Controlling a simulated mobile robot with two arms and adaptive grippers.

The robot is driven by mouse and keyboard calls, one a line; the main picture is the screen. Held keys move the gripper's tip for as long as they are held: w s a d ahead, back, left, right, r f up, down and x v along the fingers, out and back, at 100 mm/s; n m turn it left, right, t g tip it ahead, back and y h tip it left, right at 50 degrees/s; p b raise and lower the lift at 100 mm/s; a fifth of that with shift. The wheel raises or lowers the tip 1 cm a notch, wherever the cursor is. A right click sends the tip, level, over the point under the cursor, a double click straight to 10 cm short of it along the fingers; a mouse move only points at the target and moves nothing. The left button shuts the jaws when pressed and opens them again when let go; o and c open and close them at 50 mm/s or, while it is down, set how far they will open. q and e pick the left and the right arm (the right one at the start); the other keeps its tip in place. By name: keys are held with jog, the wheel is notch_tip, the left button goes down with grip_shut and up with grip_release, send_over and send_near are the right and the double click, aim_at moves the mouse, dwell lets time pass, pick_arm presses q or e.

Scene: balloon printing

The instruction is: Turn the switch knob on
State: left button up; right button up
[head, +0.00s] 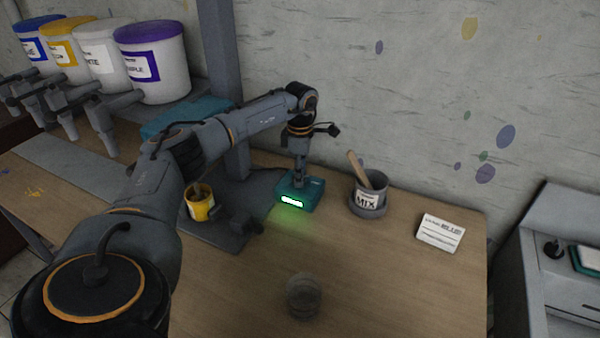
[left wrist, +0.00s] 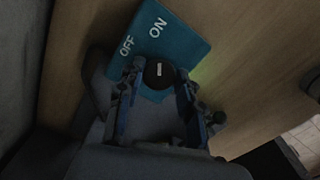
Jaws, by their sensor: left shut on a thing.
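A teal switch box (head: 311,192) sits on the wooden table near the wall, with a bright green lit panel (head: 291,201) on its front. In the left wrist view the teal box (left wrist: 185,42) carries white OFF and ON labels. A round dark switch knob (left wrist: 159,73) with a short white mark stands on it; the mark points roughly toward ON. My left gripper (head: 299,184) reaches down onto the box from above. In the left wrist view my left gripper's fingers (left wrist: 160,78) are shut on the knob, one on each side. My right gripper is not in view.
A MIX cup (head: 368,196) with a stick stands right of the box. A white card (head: 441,233) lies farther right. A yellow cup (head: 199,207) stands left on a grey stand. Paint buckets (head: 152,65) line the back left. The front right table is mostly clear.

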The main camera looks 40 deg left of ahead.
pick_arm(q)
jog(key=shift+m, duration=0.4)
jog(key=o, duration=1.2)
jog(key=shift+c, duration=0.2)
jog(key=shift+r, duration=0.15)
notch_tip(320, 180, up, 12)
